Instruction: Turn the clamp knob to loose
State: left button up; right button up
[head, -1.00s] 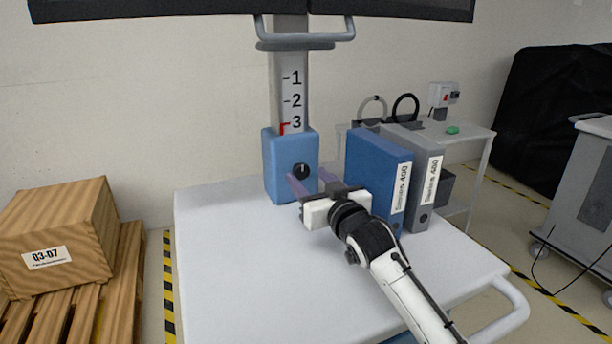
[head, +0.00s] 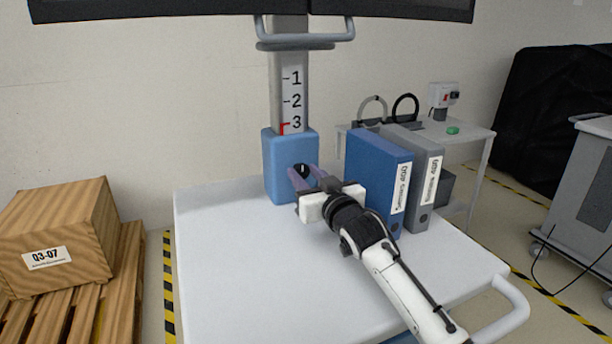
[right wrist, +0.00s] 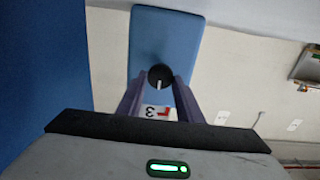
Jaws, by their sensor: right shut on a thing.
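The clamp knob (head: 301,170) is a small black round knob with a white mark, on the front of the blue clamp block (head: 280,172) at the foot of the grey column. My right gripper (head: 303,172) reaches it from the front right, shut on the knob with one purple finger on each side. In the right wrist view the knob (right wrist: 160,77) sits between the two fingertips, its white line showing against the blue block (right wrist: 165,35). The scale's 3 and red mark also show there, rotated. My left gripper is not in view.
A blue binder (head: 376,180) and a grey binder (head: 428,190) stand upright on the white cart top (head: 240,270), close to the right of my gripper. A screen (head: 250,8) with a handle hangs above. The left of the cart top is clear.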

jog(key=n+p, duration=0.2)
jog(key=n, duration=0.2)
jog(key=shift+n, duration=0.4)
jog(key=n+p, duration=0.1)
jog(key=n, duration=0.5)
jog(key=shift+s+a+f, duration=0.1)
jog(key=shift+a, duration=0.05)
jog(key=n+p, duration=0.1)
jog(key=n, duration=0.5)
jog(key=shift+f+n, duration=0.1)
jog(key=shift+n, duration=0.3)
jog(key=n+p, duration=0.1)
jog(key=n, duration=0.5)
jog(key=shift+f, duration=0.15)
jog(key=shift+n, duration=0.3)
jog(key=o, duration=1)
